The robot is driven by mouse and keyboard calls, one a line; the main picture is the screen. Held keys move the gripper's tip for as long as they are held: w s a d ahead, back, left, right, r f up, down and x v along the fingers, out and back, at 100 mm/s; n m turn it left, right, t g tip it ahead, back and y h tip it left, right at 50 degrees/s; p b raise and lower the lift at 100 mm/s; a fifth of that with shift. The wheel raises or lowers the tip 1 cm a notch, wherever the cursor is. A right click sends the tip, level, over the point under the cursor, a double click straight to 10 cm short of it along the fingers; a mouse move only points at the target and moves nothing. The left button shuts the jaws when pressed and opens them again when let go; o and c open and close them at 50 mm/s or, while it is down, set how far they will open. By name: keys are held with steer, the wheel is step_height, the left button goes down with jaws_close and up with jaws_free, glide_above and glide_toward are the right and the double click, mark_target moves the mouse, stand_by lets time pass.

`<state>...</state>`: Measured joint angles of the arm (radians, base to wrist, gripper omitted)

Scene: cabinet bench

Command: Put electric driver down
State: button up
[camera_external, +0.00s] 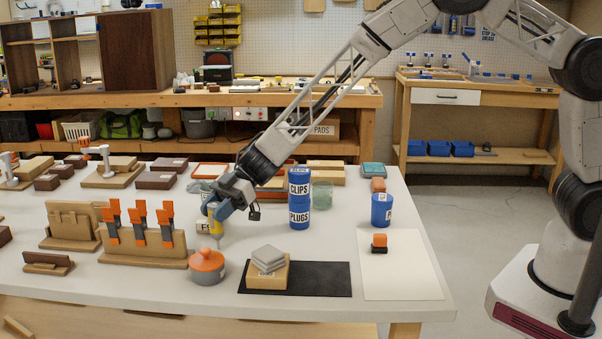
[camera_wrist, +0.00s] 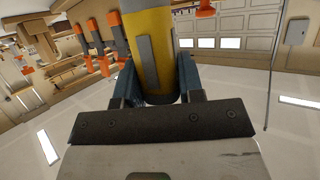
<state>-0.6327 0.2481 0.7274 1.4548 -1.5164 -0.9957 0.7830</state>
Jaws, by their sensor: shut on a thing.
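The electric driver (camera_wrist: 152,52) has a yellow body with a grey strip and fills the middle of the wrist view. My gripper (camera_wrist: 158,90) is shut on it, with one blue finger on each side. In the external view the yellow driver (camera_external: 214,217) hangs upright from my gripper (camera_external: 218,205), its thin bit pointing down above the white bench (camera_external: 205,272). The bit's tip is close to the bench top; I cannot tell whether it touches.
Blue tins (camera_external: 299,215) stand to the right. A black mat (camera_external: 325,280) holds a box with grey tiles (camera_external: 268,258).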

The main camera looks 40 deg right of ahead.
steer(key=shift+f, duration=0.15)
steer(key=o, duration=1.1)
steer(key=shift+c, duration=0.2)
steer(key=shift+d+r, duration=0.2)
steer(key=shift+r, duration=0.05)
steer(key=v, duration=1.1)
steer(key=shift+d+r, duration=0.15)
steer(key=shift+d, duration=0.1)
steer(key=shift+w, duration=0.15)
